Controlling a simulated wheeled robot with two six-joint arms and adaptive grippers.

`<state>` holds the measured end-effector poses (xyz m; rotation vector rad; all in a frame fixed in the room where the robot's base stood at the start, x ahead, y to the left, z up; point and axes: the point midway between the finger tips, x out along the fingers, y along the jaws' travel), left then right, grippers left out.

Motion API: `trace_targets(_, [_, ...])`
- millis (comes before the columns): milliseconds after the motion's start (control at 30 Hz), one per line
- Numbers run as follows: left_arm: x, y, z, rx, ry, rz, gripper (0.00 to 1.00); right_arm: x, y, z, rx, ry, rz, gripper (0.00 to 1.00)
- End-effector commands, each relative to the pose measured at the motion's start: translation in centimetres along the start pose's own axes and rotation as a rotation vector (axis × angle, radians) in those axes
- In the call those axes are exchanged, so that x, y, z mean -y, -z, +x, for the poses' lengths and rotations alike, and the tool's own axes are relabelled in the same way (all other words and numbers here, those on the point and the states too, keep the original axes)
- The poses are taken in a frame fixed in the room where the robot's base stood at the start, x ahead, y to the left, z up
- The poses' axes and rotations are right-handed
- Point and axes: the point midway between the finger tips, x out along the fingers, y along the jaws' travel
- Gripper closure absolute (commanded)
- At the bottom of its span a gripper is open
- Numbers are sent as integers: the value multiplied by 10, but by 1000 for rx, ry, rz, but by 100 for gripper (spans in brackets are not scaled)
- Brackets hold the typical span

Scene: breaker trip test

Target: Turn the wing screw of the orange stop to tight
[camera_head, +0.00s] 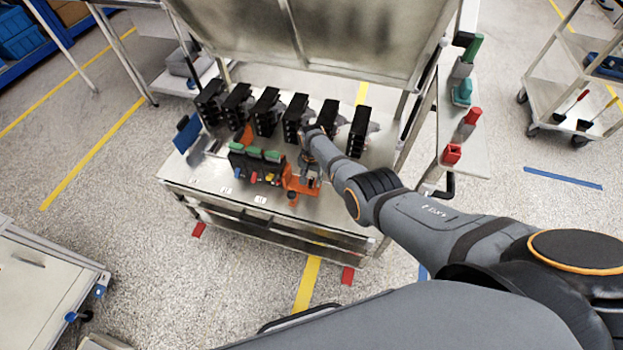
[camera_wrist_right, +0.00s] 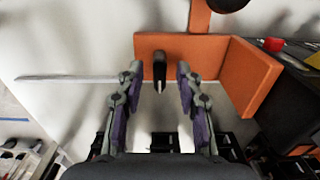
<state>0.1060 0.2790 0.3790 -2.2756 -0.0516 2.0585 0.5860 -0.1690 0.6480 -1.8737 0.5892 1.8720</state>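The orange stop (camera_head: 292,184) sits at the front of the metal workbench, at the right end of a black block with green tops. In the right wrist view the stop (camera_wrist_right: 254,76) shows as an orange angled bracket, with its dark wing screw (camera_wrist_right: 160,70) standing out from one face. My right gripper (camera_head: 310,168) is over the stop. In the wrist view its fingers (camera_wrist_right: 158,88) are open on either side of the wing screw, with a gap on both sides. My left gripper is not in view.
A row of black breakers (camera_head: 267,111) stands behind the stop, close to my right forearm. The black block (camera_head: 254,166) with green tops adjoins the stop on the left. A side shelf (camera_head: 466,150) at right holds red and green items. The bench's front strip is mostly clear.

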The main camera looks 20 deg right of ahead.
Motion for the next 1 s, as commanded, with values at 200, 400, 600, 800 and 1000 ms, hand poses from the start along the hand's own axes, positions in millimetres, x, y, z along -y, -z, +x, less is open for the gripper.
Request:
trace_targets(200, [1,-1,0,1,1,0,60,0,0,0,0,0,-1,64])
trace_targets(400, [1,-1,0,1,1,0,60,1,0,-12,-2,1,-1,64])
trace_targets(600, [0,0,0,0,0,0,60,0,0,-49,-3,3,0,64])
trace_targets(800, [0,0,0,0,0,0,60,0,0,-96,-2,2,0,64])
trace_targets(1000, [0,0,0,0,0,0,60,0,0,-117,0,0,-1,64])
